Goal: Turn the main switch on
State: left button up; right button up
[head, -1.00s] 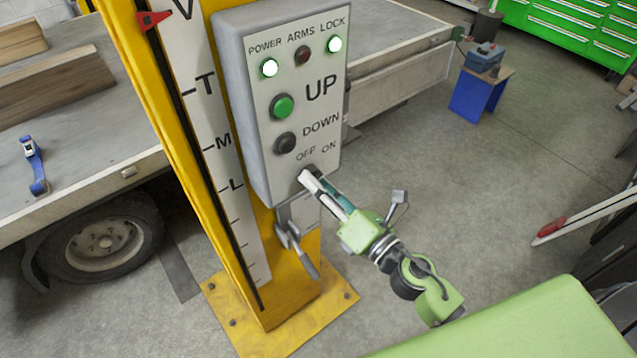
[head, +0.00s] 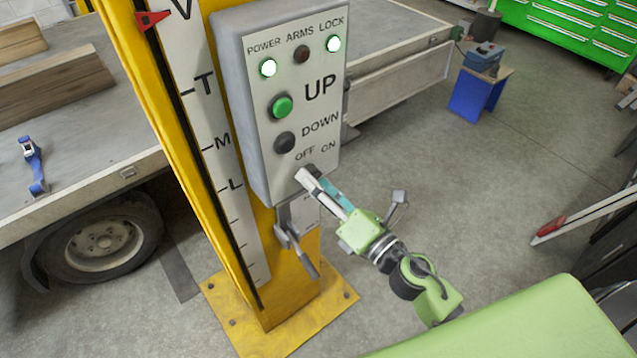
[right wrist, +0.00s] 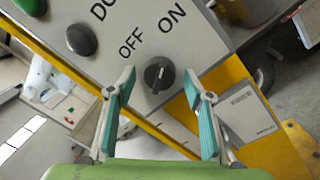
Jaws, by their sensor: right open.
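The main switch is a dark round knob (right wrist: 159,74) below the OFF and ON labels on the grey control box (head: 240,110). In the right wrist view a small light mark shows on the knob, but I cannot tell its setting for sure. In the head view my right gripper hides the knob. My right gripper (head: 312,180) is open, its fingertips at the lower part of the panel. In the right wrist view its teal-lined fingers stand on either side of the knob, apart from it. My left gripper is not in view.
The box is on a yellow post (head: 290,290). A green UP button (head: 281,107) and a dark DOWN button (head: 285,142) sit above the switch. The POWER lamp (head: 268,68) and LOCK lamp (head: 333,44) glow. A grey lever (head: 296,245) hangs below the box.

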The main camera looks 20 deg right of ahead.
jog(key=v, duration=1.2)
dwell(0.4)
